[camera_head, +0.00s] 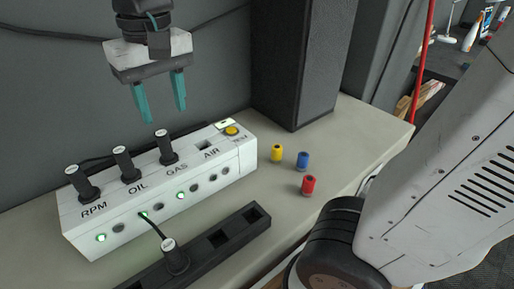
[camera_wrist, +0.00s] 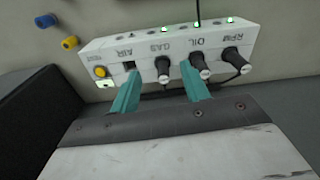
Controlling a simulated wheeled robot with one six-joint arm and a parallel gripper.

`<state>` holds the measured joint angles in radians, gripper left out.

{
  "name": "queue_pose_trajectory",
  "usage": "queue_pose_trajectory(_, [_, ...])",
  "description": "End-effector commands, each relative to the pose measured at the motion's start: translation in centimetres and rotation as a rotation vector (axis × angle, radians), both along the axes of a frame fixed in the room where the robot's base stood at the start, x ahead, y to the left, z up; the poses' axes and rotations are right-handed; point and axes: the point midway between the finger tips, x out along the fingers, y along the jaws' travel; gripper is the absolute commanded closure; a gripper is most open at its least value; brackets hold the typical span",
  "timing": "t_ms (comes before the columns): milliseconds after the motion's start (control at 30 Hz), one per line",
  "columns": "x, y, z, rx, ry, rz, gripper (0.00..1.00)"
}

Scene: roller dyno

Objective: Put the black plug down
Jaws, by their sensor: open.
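My gripper (camera_head: 163,115) is open and empty, its teal fingers pointing down above the back of the white panel box (camera_head: 158,190). Black plugs stand in the panel at RPM (camera_head: 82,184), OIL (camera_head: 127,164) and GAS (camera_head: 166,147). The AIR socket (camera_head: 205,146) is empty. Another black plug (camera_head: 176,258) stands in the black rack (camera_head: 232,231) in front, with a thin cable running to the panel. In the wrist view, the GAS plug (camera_wrist: 163,70) appears between my fingertips (camera_wrist: 158,68), with nothing gripped.
Yellow (camera_head: 277,153), blue (camera_head: 302,161) and red (camera_head: 309,184) caps stand on the bench (camera_head: 345,140) right of the panel. A tall dark box (camera_head: 300,60) stands behind them. A yellow button (camera_head: 232,131) is at the panel's right end. The bench around the caps is clear.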

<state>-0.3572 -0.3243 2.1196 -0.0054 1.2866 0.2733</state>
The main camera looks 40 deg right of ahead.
Motion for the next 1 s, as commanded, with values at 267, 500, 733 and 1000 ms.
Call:
queue_pose_trajectory(267, [-10.8,-10.0,-4.9,-0.005,-0.052,-0.072,0.54])
queue_pose_trajectory(500, [-14.6,-12.0,-7.7,-0.012,-0.065,-0.090,0.54])
queue_pose_trajectory(733, [-14.8,-12.0,-7.9,-0.012,-0.066,-0.088,0.54])
queue_pose_trajectory(1000, [-14.7,-12.0,-7.8,-0.012,-0.065,-0.088,0.54])
